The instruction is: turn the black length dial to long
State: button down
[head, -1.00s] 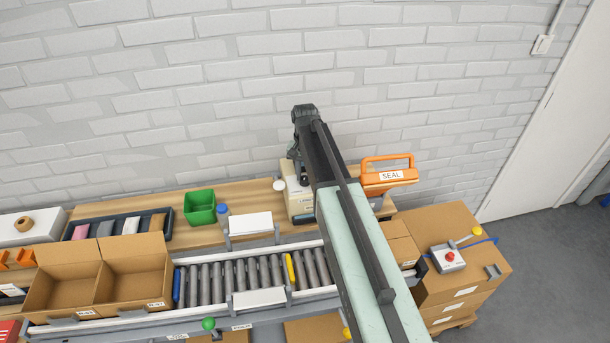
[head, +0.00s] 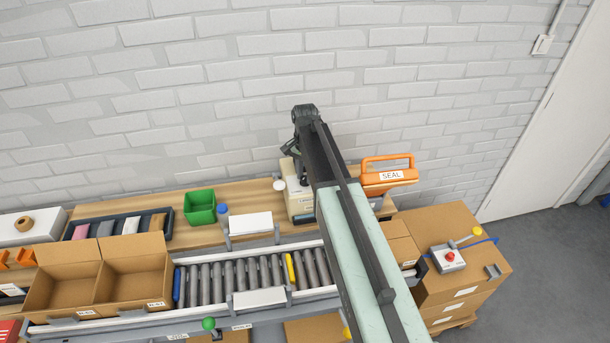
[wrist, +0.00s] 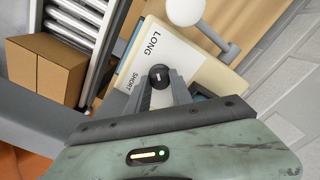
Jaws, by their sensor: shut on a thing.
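The black length dial (wrist: 158,75) shows in the wrist view on a cream machine's white panel (wrist: 170,54). The word LONG is printed above it and SHORT to its lower left. A small pale mark shows on the dial and stands roughly upright in the picture. My gripper (wrist: 160,84) is shut on the dial, with one finger on each side. In the head view the cream machine (head: 299,203) stands on the wooden bench, partly behind my arm. The dial is hidden there.
A white knob on a lever (wrist: 185,11) rises close above the dial. An orange SEAL device (head: 388,177) stands right of the machine. A green bin (head: 200,207) and a roller conveyor (head: 232,274) are to the left. The brick wall is behind.

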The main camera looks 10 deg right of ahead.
aim_at(305, 177)
jog(key=c, duration=1.1)
grip_release()
jog(key=shift+c, duration=0.2)
jog(key=shift+r, duration=0.1)
notch_tip(305, 177, up, 8)
jog(key=p, duration=0.8)
jog(key=shift+f, duration=0.2)
